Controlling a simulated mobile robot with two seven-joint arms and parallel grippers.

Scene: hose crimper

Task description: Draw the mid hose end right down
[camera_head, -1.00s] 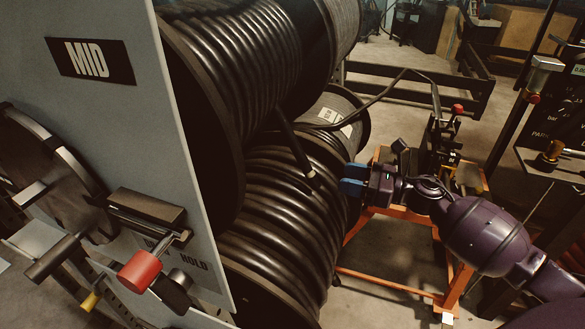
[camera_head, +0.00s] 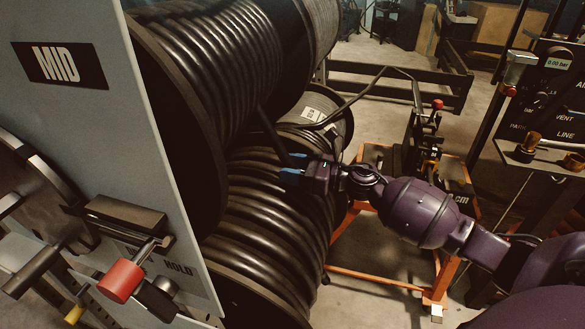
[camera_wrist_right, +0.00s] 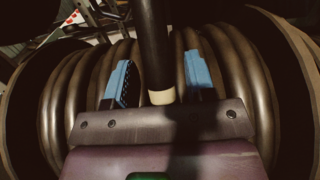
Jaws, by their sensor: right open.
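The mid hose end hangs down as a black tube (camera_head: 268,130) from the upper reel marked MID, in front of the lower reel. In the right wrist view the hose end (camera_wrist_right: 154,45) stands between the two blue fingers, with a pale band at its lower tip. My right gripper (camera_head: 292,165) is at the hose's lower part, its blue fingers on either side of it. In the wrist view the fingers (camera_wrist_right: 158,82) are open, with gaps on both sides of the hose. My left gripper is not in view.
The upper reel (camera_head: 215,70) and lower reel (camera_head: 265,240) carry wound black hose close around the gripper. A grey MID panel (camera_head: 110,130) with a red-knobbed lever (camera_head: 120,281) stands at left. An orange stand (camera_head: 380,280) is behind my right arm.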

